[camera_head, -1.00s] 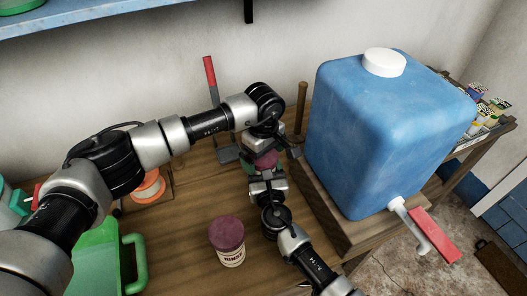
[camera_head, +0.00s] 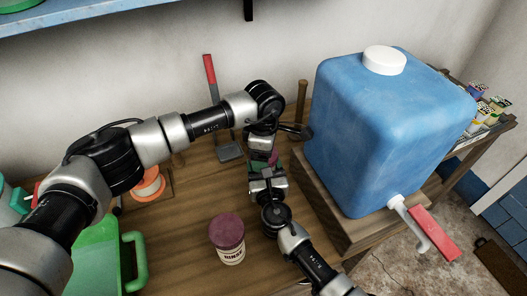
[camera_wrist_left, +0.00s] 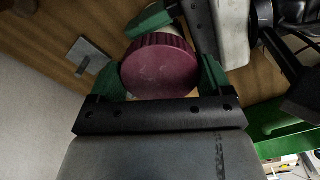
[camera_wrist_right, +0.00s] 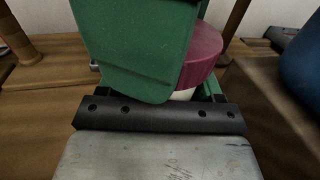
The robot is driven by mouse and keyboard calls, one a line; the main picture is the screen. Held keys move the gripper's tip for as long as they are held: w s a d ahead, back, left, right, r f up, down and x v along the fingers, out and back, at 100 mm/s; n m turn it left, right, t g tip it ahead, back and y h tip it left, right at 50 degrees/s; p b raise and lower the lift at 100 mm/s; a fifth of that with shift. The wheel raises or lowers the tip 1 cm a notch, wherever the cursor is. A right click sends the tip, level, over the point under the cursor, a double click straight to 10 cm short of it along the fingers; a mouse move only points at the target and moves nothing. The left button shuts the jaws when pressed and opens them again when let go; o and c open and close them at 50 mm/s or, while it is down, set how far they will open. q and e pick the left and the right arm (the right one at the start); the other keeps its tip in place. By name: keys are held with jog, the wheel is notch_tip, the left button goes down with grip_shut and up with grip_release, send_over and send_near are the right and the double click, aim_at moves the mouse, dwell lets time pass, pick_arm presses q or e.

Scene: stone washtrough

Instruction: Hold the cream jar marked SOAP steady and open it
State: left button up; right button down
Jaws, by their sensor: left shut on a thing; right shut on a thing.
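The jar between my grippers has a ridged maroon lid (camera_wrist_left: 160,68) and a cream body (camera_wrist_right: 184,95). Its marking is hidden. In the head view only a bit of the lid (camera_head: 273,157) shows between the grippers. My left gripper (camera_head: 265,156) reaches down from above, its green fingers on both sides of the lid, shut on it. My right gripper (camera_head: 267,170) comes from the front, low, shut on the body under the lid. In the right wrist view a green finger covers much of the jar. The lid sits on the body.
A second jar with a maroon lid, marked RINSE (camera_head: 229,241), stands in front, left of my right arm. A large blue water container (camera_head: 380,140) stands close on the right. A dustpan-like grey tool with red handle (camera_head: 211,75) is behind. A green jug (camera_head: 100,260) is at front left.

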pick_arm(q)
jog(key=o, duration=0.9)
jog(key=shift+r, duration=0.15)
notch_tip(320, 180, up, 4)
jog(key=shift+r, duration=0.15)
notch_tip(320, 180, up, 3)
jog(key=m, duration=0.6)
jog(key=shift+r, duration=0.1)
jog(key=shift+m, duration=0.3)
jog(key=shift+f, duration=3.9)
